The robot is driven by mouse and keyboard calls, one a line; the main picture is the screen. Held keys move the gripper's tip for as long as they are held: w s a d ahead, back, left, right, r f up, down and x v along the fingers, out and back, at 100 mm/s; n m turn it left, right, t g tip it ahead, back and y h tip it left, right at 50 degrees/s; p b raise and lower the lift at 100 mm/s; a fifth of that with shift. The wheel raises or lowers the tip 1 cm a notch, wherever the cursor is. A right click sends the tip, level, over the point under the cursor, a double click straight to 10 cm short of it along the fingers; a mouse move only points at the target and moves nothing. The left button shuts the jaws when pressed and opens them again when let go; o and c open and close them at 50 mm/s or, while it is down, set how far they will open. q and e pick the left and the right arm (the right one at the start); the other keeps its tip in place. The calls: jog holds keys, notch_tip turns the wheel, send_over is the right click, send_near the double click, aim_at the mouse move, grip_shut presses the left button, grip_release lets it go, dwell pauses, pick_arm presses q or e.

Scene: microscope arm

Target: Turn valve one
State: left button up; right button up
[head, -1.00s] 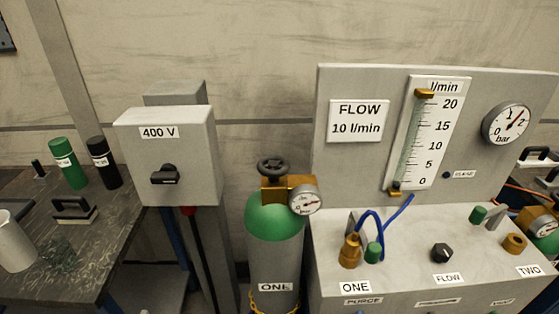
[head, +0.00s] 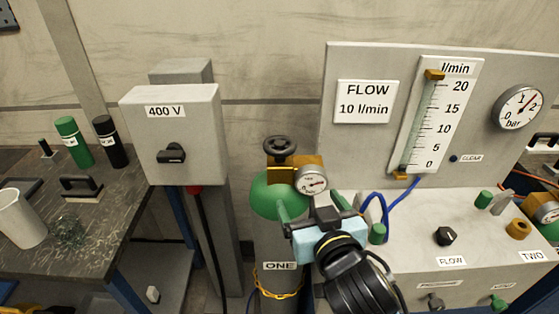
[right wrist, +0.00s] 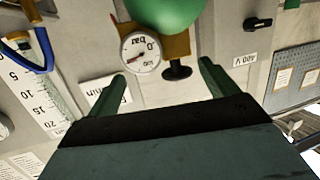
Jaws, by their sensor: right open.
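Valve one is a dark handwheel (head: 278,146) on top of the green-shouldered gas cylinder (head: 270,193) labelled ONE. Beside it is a brass regulator with a round gauge (head: 312,181). The right wrist view, upside down, shows the dark handwheel (right wrist: 177,71), the gauge (right wrist: 140,52) and the green shoulder (right wrist: 165,10). My right gripper (head: 302,205) is open and empty, in front of the cylinder and below the handwheel in the head view. In the right wrist view its green fingers (right wrist: 161,70) are apart, with the handwheel appearing between them. My left gripper is not in view.
A grey switch box (head: 172,135) marked 400 V stands left of the cylinder. A flow panel (head: 330,135) stands behind a grey console (head: 415,220) with knobs and blue tubing at right. A dark bench (head: 110,215) holds bottles and a beaker at left.

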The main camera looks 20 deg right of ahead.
aim_at(279, 143)
notch_tip(279, 143, up, 5)
jog(key=w+a+t, duration=0.2)
jog(key=w, duration=0.6)
jog(key=w+p, duration=0.1)
jog(key=w, duration=0.5)
jog(key=shift+w+d+f, duration=0.15)
jog(key=shift+c, duration=0.4)
jog(key=c, duration=0.9)
jog(key=n+y+p, duration=0.2)
jog(key=y, duration=0.1)
jog(key=n+y+p, duration=0.2)
jog(key=y+p, duration=0.1)
jog(key=shift+r+g+y+p, duration=0.2)
jog(key=shift+g+y+p, duration=0.1)
jog(key=shift+g+p, duration=0.1)
jog(key=shift+f+n+g+y+p, duration=0.15)
jog(key=shift+n+g+y+p, duration=0.4)
jog(key=shift+n+y, duration=0.5)
